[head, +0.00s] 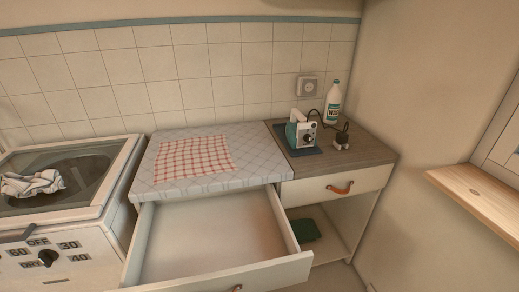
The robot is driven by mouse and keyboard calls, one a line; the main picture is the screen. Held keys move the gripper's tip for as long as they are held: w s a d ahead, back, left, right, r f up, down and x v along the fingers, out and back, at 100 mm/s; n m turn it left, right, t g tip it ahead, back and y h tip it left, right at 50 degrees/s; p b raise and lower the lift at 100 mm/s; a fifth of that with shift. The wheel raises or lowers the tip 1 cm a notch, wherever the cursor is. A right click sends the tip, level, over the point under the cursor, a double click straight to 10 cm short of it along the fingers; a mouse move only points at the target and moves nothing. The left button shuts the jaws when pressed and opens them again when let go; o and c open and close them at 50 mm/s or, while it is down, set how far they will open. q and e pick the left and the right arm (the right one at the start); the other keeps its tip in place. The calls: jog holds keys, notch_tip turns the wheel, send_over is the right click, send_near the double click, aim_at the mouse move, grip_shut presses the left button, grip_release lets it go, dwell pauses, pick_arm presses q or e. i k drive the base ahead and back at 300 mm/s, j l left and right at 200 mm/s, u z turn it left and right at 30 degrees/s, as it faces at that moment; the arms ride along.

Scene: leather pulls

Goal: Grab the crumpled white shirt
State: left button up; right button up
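A crumpled white shirt (32,183) with dark marks or folds lies at the far left of the head view. It rests on or in the dark round top of a white washing machine (62,228). A pale frame surrounds that dark top, and I cannot tell whether a clear lid lies between. Neither of my grippers shows in the head view.
An empty drawer (210,240) stands pulled out in the middle, below a padded top with a red checked cloth (193,155). A wooden ledge (478,194) juts out at right.

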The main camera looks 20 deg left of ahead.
aim_at(49, 182)
jog(key=u, duration=2.4)
jog(key=z, duration=0.25)
jog(key=i+j+z, duration=0.2)
jog(key=j+z, duration=0.25)
jog(key=i+j+z, duration=0.15)
jog(key=z, duration=0.25)
jog(key=j+z, duration=0.45)
jog(key=i+j, duration=0.05)
jog(key=j, duration=0.05)
